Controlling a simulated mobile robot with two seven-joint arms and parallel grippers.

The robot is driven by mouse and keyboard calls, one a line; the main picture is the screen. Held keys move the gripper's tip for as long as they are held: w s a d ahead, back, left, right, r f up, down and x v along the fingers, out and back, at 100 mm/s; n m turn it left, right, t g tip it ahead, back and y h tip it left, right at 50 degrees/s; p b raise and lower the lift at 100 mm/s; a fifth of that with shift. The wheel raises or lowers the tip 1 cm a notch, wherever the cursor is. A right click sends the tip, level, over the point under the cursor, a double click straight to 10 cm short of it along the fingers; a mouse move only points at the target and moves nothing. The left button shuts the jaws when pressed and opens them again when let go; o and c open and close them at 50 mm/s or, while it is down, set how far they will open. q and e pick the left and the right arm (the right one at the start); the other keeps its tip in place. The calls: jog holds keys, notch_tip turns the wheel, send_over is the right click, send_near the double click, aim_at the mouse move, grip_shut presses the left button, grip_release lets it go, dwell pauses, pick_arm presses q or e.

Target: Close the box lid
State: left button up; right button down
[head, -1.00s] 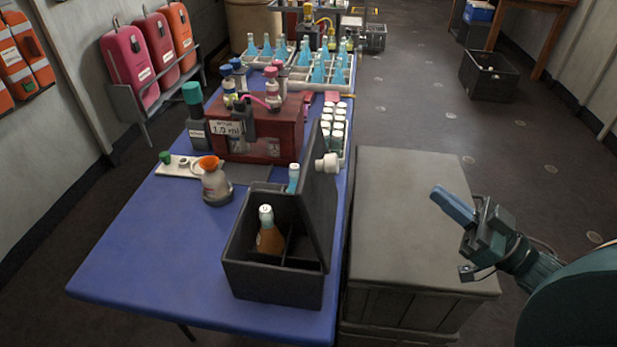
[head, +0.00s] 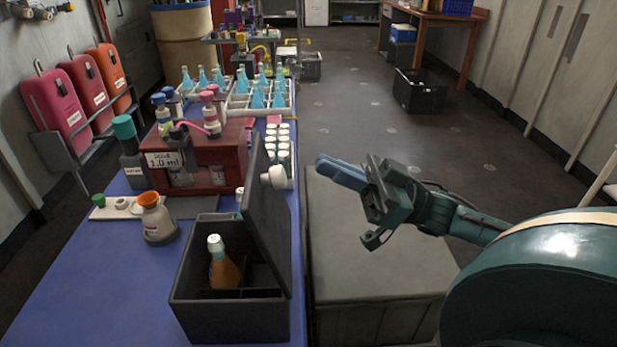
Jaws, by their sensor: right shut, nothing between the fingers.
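The dark grey box (head: 205,319) stands near the front of the blue table. Its lid (head: 267,222) is open, standing nearly upright on the box's right side. An orange-brown bottle with a white cap (head: 224,266) stands in a compartment of the box. My left gripper is not in view.
A large grey crate (head: 365,260) stands right of the table. The floor (head: 420,140) beyond is mostly clear.

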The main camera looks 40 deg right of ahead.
pick_arm(q)
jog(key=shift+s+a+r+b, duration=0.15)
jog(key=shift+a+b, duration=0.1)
jog(key=shift+b, duration=0.1)
pick_arm(e)
jog(key=shift+w+a+f, duration=0.3)
jog(key=shift+w+a, duration=0.2)
jog(key=shift+a, duration=0.3)
jog(key=shift+w+a+f, duration=0.3)
jog(key=shift+w+a, duration=0.15)
jog(key=shift+a, duration=0.3)
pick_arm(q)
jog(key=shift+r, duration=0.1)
pick_arm(e)
jog(key=shift+r, duration=0.1)
